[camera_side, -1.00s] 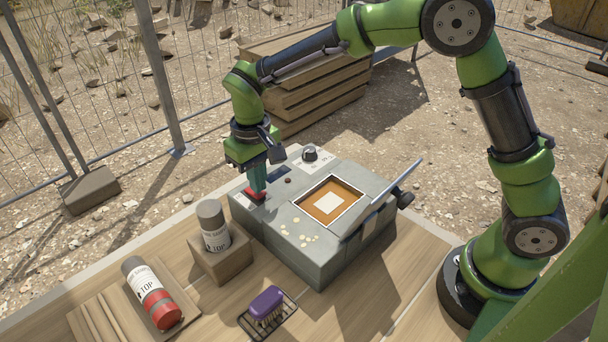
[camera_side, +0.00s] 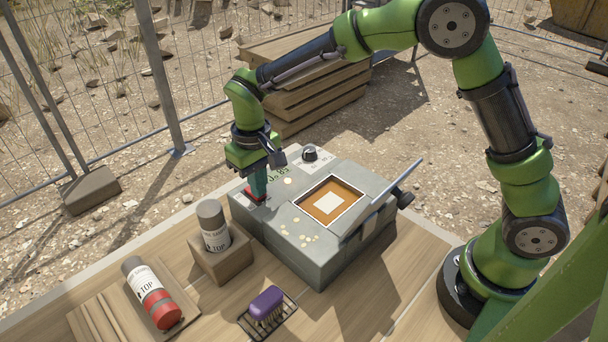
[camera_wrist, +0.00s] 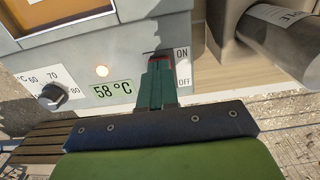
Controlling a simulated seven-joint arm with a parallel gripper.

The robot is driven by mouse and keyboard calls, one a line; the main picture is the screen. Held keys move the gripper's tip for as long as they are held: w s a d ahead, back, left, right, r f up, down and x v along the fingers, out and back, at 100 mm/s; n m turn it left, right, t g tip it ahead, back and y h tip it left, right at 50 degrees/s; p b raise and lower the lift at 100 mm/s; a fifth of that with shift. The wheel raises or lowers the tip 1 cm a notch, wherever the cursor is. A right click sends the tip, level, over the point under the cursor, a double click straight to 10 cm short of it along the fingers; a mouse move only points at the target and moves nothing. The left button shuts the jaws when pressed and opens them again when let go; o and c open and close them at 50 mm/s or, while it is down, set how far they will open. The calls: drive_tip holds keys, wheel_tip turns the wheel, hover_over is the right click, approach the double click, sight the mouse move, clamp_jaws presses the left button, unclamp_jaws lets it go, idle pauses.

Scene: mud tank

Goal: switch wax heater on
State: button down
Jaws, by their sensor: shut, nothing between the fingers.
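The wax heater (camera_side: 330,250) is a grey box on the wooden table with an open lid and a window of orange wax (camera_side: 325,212). Its red rocker switch (camera_side: 247,196) is at the left end; in the wrist view, red shows around my fingertips beside the ON and OFF marks (camera_wrist: 183,68). My gripper (camera_side: 257,194) is shut and empty, its tips down on the switch and covering most of it. The small lamp (camera_wrist: 102,71) glows and the display (camera_wrist: 112,91) reads 58 °C. The black dial (camera_wrist: 53,95) is beside them.
A capped can (camera_side: 213,228) stands on a wooden block left of the heater. A red-and-white can (camera_side: 150,290) lies on a wooden holder. Stacked wooden frames (camera_side: 315,100) stand behind the heater.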

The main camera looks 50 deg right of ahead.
drive_tip(key=shift+r, duration=3.45)
drive_tip(key=shift+w, duration=0.1)
drive_tip(key=s+d+r+m+t+y, duration=0.1)
drive_tip(key=s+d+r+m+t, duration=0.1)
drive_tip(key=s+d, duration=0.4)
drive_tip(key=s+d+r+m+t+y, duration=0.1)
drive_tip(key=s+d+r+t, duration=0.4)
drive_tip(key=s, duration=0.8)
drive_tip(key=shift+s+d+r+m, duration=0.45)
drive_tip(key=shift+d+r, duration=0.35)
drive_tip(key=shift+d, duration=0.45)
